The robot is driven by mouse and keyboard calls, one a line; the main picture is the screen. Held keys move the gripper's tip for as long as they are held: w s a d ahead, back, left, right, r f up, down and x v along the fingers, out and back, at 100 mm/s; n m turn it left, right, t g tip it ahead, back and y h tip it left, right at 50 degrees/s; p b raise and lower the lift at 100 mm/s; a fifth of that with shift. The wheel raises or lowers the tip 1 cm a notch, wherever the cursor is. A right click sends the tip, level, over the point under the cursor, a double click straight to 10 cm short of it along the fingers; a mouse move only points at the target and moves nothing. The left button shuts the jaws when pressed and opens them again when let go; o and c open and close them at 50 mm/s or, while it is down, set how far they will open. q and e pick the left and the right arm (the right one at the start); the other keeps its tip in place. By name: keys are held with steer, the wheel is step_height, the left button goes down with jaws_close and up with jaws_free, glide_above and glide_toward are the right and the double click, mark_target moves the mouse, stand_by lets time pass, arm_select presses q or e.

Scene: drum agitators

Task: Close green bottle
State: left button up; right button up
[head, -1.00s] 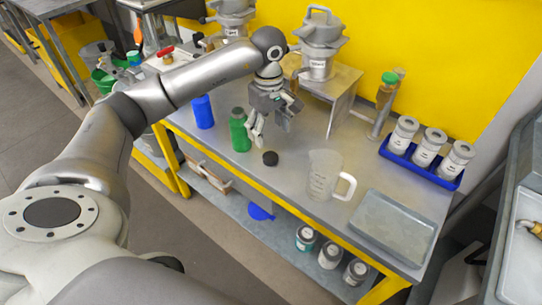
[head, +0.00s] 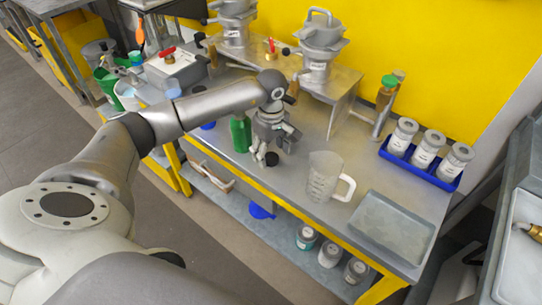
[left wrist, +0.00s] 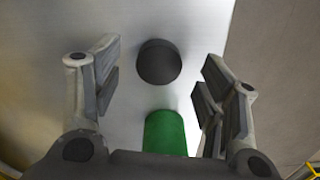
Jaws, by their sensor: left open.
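A green bottle (head: 240,133) stands upright near the front edge of the metal table; part of it also shows in the left wrist view (left wrist: 165,133). Its top is partly hidden by my arm in the head view. A round black cap (head: 271,159) lies on the table to the right of the bottle. My left gripper (head: 264,156) is open and points down, low over the cap. In the left wrist view the cap (left wrist: 158,62) shows between the spread fingers, with nothing held. My right gripper is not in view.
A clear measuring jug (head: 322,178) stands right of the cap, with a grey tray (head: 392,226) farther right. A blue rack (head: 420,163) of white jars is at the back right. A metal stand (head: 343,103) with drum agitators is behind.

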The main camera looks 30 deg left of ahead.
arm_select(q)
steer(key=shift+f, duration=0.9)
steer(key=c, duration=0.8)
steer(key=shift+o, duration=0.2)
